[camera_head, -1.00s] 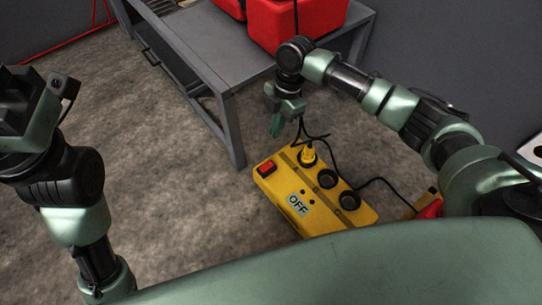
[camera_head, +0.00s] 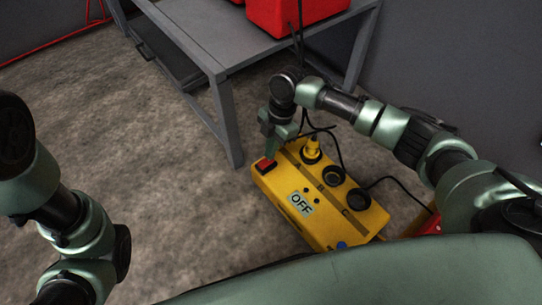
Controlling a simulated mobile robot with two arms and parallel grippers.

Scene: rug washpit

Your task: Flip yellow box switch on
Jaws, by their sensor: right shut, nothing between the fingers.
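The yellow box (camera_head: 325,222) sits on the floor in front of me, with a red rocker switch (camera_head: 265,165) at its left end and a label reading OFF (camera_head: 301,204) on its front. A yellow plug (camera_head: 313,147) is in one of its round sockets. My right gripper (camera_head: 270,154) is shut and empty, pointing down at the red switch. Its fingertips are at or just above the switch; I cannot tell whether they touch. The gripper hides part of the switch's far side. Of my left arm, only links show at the left edge; its gripper is out of view.
A grey metal table (camera_head: 232,38) stands behind the box, with a red container (camera_head: 290,12) on it. Black cables (camera_head: 395,181) run from the box. A red object (camera_head: 432,224) lies on the right. The floor left of the box is clear.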

